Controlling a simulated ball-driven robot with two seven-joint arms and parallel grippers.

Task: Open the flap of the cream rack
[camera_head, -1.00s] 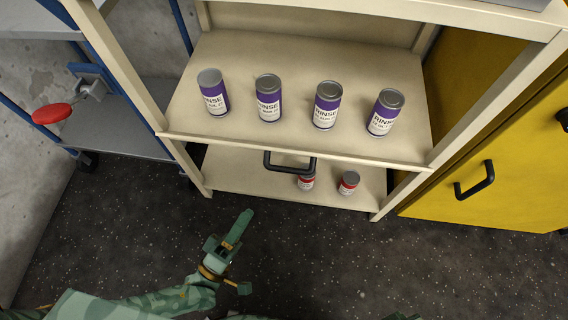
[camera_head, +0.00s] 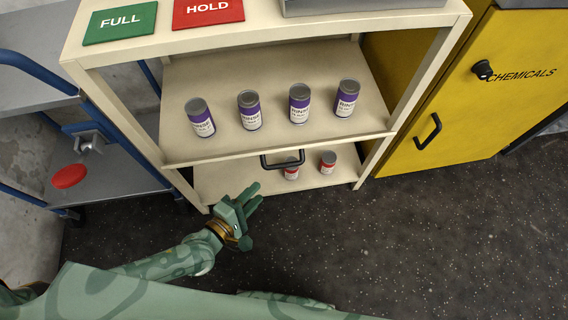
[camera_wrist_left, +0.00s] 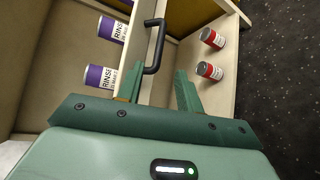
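The cream rack (camera_head: 152,150) has a thin front panel with a black bar handle (camera_head: 283,162) along the front of its middle shelf; I take this panel as the flap. The handle also shows in the left wrist view (camera_wrist_left: 154,46), just beyond the fingertips. My left gripper (camera_head: 256,194) is open and empty, below and left of the handle in the head view. In the left wrist view its two fingers (camera_wrist_left: 158,86) are spread, with the handle's near end ahead of the gap, apart from them. My right gripper is not in view.
Several purple-banded RINSE cans (camera_head: 249,110) stand on the middle shelf. Two red cans (camera_head: 328,162) stand on the shelf below. A yellow cabinet (camera_head: 440,100) is at right. Floor in front is clear.

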